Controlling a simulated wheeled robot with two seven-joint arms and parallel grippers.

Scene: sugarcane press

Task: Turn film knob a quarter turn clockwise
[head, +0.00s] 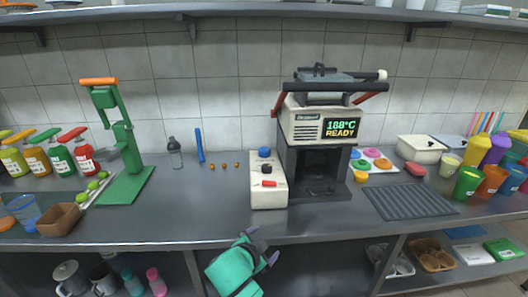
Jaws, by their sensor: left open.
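The sealing machine (301,115) stands at the back of the counter, with a lit display (341,128) reading 188°C READY. A pale round knob (382,75) sticks out at the right end of the dark roll assembly on its top; it looks like the film knob, but I see no label. My left gripper (263,244) is open and empty at the counter's front edge, low in the head view, well below and left of that knob and apart from it. My right gripper is not in view.
A white control box (258,196) with blue, black and red controls stands left of the machine. A green press (125,150) stands further left. A ribbed dark mat (410,201) and several colored cups lie right. The counter's front middle is clear.

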